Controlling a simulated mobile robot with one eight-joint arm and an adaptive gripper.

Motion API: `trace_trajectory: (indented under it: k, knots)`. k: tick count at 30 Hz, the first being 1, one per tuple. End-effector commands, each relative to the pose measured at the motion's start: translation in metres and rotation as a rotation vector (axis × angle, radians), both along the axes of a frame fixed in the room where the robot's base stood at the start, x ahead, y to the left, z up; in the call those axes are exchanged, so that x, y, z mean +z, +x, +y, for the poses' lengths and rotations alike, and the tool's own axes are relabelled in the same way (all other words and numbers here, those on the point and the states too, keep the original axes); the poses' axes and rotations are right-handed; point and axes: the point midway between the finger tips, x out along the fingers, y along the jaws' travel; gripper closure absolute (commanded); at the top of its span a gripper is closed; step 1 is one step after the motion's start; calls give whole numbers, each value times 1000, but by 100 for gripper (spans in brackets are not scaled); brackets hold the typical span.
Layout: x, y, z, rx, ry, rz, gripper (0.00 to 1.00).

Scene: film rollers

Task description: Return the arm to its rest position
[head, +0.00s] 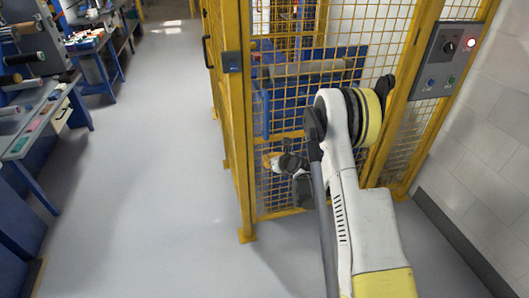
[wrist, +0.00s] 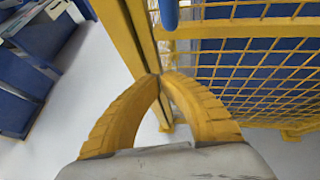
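My arm, white with dark and yellow bands, reaches up in front of the yellow mesh fence on the right of the head view. My gripper (head: 270,160) is small there, beside the fence mesh and partly hidden by my own wrist. In the wrist view its two yellow fingers (wrist: 160,75) curve inward and their tips meet. Nothing shows between them. The gripper is shut and empty. The fence (wrist: 255,60) stands behind the fingers; I cannot tell whether they touch it.
A yellow post with a blue box (head: 233,61) forms the fence corner. A control panel (head: 445,58) with a knob and lit lamp hangs at right, near a grey wall (head: 490,130). Blue workbenches (head: 45,120) line the left. The grey floor (head: 150,150) between is clear.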

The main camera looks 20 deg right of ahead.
Motion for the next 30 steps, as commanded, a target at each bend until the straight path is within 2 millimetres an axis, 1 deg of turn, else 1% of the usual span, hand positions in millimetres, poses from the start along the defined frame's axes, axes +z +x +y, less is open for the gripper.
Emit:
trace_trajectory:
  k: [1, 4, 8, 11, 14, 17, 18, 20, 21, 23, 24, 26, 27, 29, 30]
  knots:
    - [4, -5, 0, -1, 0, 0, 100]
    - [6, -11, 0, -1, 0, 1, 100]
    - [8, -14, 1, 1, -2, 1, 100]
    - [18, -14, 4, 30, -45, 3, 100]
    - [48, -18, 14, 111, -167, 6, 100]
    - [91, -31, 29, 246, -358, 12, 100]
    - [109, -38, 35, 308, -446, 13, 100]
    - [135, -52, 45, 404, -576, 15, 100]
    - [151, -62, 52, 469, -661, 16, 100]
    - [173, -79, 61, 568, -787, 15, 100]
    - [187, -92, 68, 635, -870, 14, 100]
    - [207, -113, 76, 736, -994, 10, 100]
    - [218, -128, 82, 807, -1077, 9, 100]
    - [234, -152, 90, 912, -1198, 3, 100]
    - [243, -168, 94, 982, -1277, -2, 100]
